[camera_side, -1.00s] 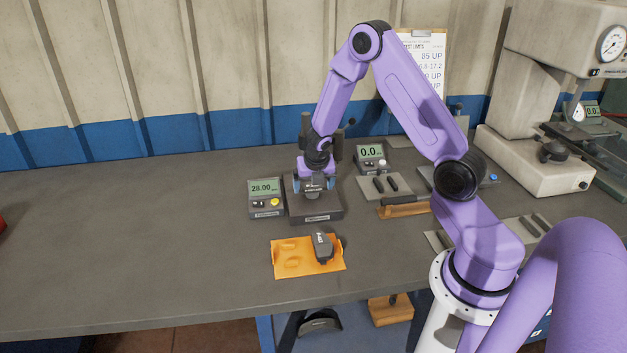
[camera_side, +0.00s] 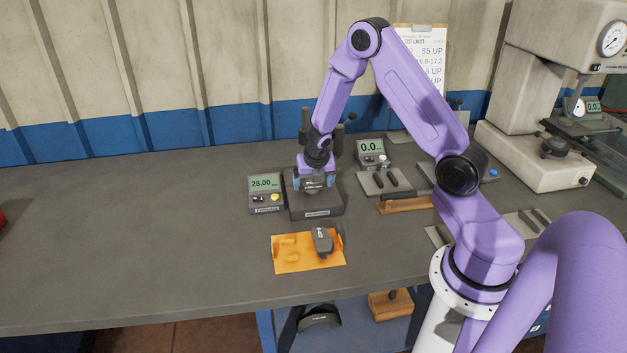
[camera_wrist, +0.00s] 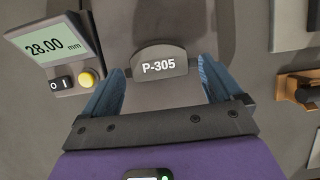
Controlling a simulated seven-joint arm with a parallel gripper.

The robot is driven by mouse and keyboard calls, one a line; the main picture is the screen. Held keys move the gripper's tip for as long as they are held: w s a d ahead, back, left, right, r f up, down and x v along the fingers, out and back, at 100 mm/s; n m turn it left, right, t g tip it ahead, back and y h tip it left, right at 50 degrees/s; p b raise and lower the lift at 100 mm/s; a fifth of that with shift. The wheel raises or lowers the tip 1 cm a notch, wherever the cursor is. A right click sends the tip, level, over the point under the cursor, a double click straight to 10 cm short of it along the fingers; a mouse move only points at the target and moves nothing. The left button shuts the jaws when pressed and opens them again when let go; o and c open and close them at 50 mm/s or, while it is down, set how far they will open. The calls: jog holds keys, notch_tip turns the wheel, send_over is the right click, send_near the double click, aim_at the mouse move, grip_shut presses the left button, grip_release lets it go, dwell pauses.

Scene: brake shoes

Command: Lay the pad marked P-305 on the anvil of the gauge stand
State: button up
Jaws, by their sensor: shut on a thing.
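My gripper (camera_side: 315,182) is shut on the dark grey pad marked P-305 (camera_wrist: 158,66), whose label faces up in the wrist view between the two blue fingers. In the side view the pad (camera_side: 313,188) is at the gauge stand (camera_side: 317,211), over the middle of its dark base. The anvil is hidden behind the pad and fingers. I cannot tell whether the pad touches it.
The readout box (camera_side: 265,193) left of the stand shows 28.00 mm. An orange tray (camera_side: 288,265) in front holds another dark pad (camera_side: 322,241). A second readout (camera_side: 372,152) and a plate with dark pieces (camera_side: 380,183) stand to the right.

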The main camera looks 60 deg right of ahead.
jog(key=o, duration=0.8)
jog(key=v, duration=1.6)
jog(key=s+a+r+m+y, duration=0.25)
jog(key=s+a+m, duration=0.55)
jog(key=s+a, duration=0.5)
jog(key=s+a+m+g+y, duration=0.1)
jog(key=s+a+m+g, duration=0.2)
jog(key=s, duration=1.1)
jog(key=a+r+m, duration=0.1)
jog(key=a+m, duration=0.1)
jog(key=m, duration=0.1)
jog(key=shift+a, duration=0.4)
